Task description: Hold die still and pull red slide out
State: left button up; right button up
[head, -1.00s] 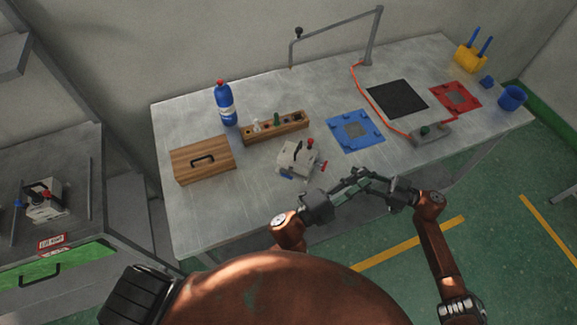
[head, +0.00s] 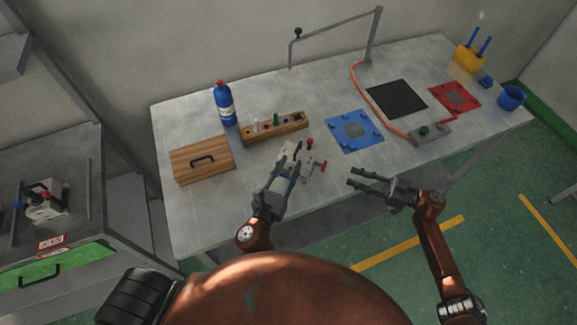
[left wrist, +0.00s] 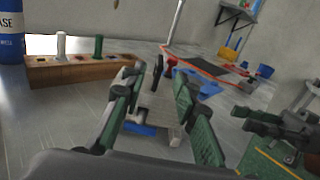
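A wooden box (head: 202,160), a blue bottle (head: 225,104) and a wooden rack (head: 274,128) with pegs stand left of and behind the die. A blue plate (head: 337,138) lies behind it to the right. A grey button box (head: 432,131) stands further right.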

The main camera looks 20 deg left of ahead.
aim_at(301, 142)
pick_arm(q)
jog(key=w, duration=0.7)
jog(key=shift+w+d+f, duration=0.15)
jog(key=shift+w+d, duration=0.15)
jog(key=shift+c, duration=0.7)
grip_shut()
